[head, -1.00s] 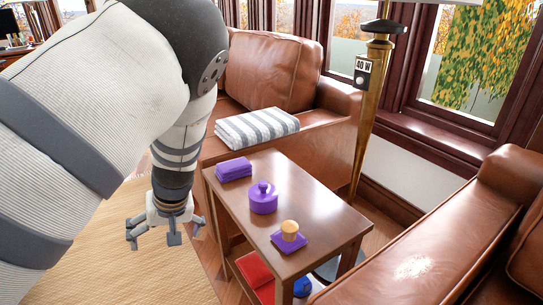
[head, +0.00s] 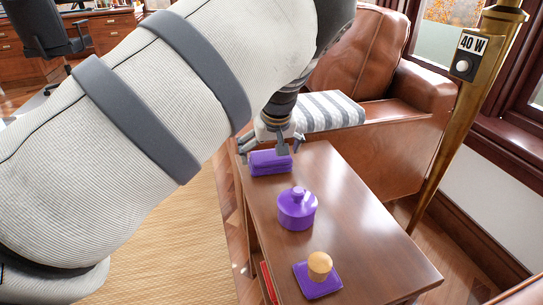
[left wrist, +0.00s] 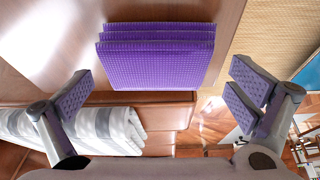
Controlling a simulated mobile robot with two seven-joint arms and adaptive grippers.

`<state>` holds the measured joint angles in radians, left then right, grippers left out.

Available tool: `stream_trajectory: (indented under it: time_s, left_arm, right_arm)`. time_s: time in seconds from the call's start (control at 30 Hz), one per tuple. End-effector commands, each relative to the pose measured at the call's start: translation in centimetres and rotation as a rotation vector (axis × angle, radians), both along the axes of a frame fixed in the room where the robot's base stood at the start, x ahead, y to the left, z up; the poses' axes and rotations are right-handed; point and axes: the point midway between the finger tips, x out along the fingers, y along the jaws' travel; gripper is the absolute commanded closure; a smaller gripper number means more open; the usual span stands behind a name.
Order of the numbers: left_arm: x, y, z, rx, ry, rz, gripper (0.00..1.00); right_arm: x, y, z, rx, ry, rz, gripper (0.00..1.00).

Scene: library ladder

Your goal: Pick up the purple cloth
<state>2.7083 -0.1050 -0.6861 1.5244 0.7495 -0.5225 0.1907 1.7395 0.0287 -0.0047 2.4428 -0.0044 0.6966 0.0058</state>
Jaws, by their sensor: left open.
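The purple cloth (head: 270,163) is a folded stack lying at the far end of the wooden side table (head: 345,215). In the left wrist view the cloth (left wrist: 158,55) shows its layered folds, ahead of the fingers and between their lines. My left gripper (head: 272,143) is just above and behind the cloth in the head view. Its fingers (left wrist: 160,95) are spread wide with nothing between them. I cannot tell the exact gap between fingers and cloth. My right gripper is not in view.
On the same table stand a purple lidded pot (head: 297,210) and a wooden knob-shaped piece (head: 320,265) on a purple square (head: 318,283). A striped grey-white blanket (head: 325,111) lies on the leather armchair (head: 410,125) behind. A brass lamp pole (head: 455,130) rises at the right.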

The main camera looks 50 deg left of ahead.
Motion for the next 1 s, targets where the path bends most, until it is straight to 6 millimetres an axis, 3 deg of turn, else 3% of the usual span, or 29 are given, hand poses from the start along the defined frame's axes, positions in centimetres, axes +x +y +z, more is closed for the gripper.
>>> stream_trajectory:
  time_s: [0.03,0.1,0.37,0.57,0.87,1.0]
  left_arm:
    - [0.1,0.3,-1.3,0.0,0.006,-0.001,0.0]
    - [0.3,0.6,-2.0,-0.001,0.003,0.0,0.0]
    - [0.5,0.7,-2.1,0.0,0.0,-0.001,0.0]
    - [0.4,0.7,-2.1,-0.001,0.001,-0.001,0.45]
    - [0.4,0.7,-2.0,-0.001,0.001,-0.001,0.46]
    - [0.5,0.7,-0.7,0.0,-0.002,-0.002,0.46]
  right_arm:
    - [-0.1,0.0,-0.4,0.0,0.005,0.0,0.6]
    - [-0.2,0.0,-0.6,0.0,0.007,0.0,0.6]
    - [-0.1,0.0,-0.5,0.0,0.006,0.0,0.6]
    - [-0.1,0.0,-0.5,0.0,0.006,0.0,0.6]
    - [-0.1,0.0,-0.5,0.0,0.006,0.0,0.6]
    - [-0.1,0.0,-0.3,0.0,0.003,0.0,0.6]
